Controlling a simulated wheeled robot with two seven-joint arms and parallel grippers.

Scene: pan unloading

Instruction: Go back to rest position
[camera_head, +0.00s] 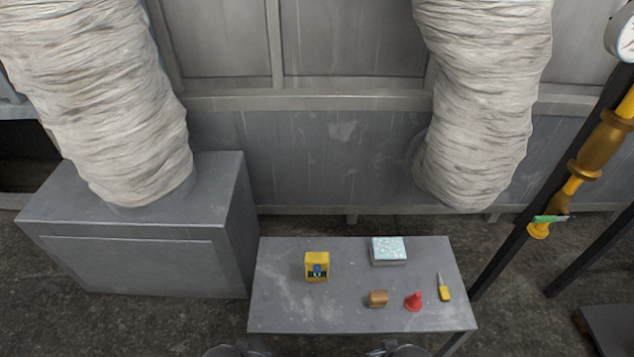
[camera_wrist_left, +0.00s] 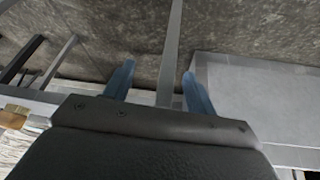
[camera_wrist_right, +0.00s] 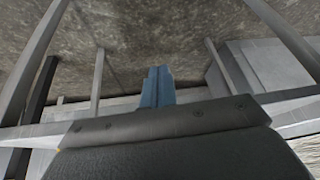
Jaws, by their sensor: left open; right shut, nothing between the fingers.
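My left gripper (camera_wrist_left: 156,88) shows in the left wrist view with its two blue fingers apart and nothing between them. My right gripper (camera_wrist_right: 157,84) shows in the right wrist view with its blue fingers together and empty. In the head view neither gripper's fingers show; only rounded dark parts, seemingly of my arms, show at the bottom edge, below the front of the grey table (camera_head: 345,318). Both grippers are apart from the objects on the table.
The table holds a yellow box (camera_head: 317,267), a pale blue-topped block (camera_head: 389,251), a brown block (camera_head: 378,299), a red cone-like piece (camera_head: 414,301) and a yellow-handled tool (camera_head: 444,292). A grey cabinet (camera_head: 130,265) stands left, a yellow pipe (camera_head: 590,160) right.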

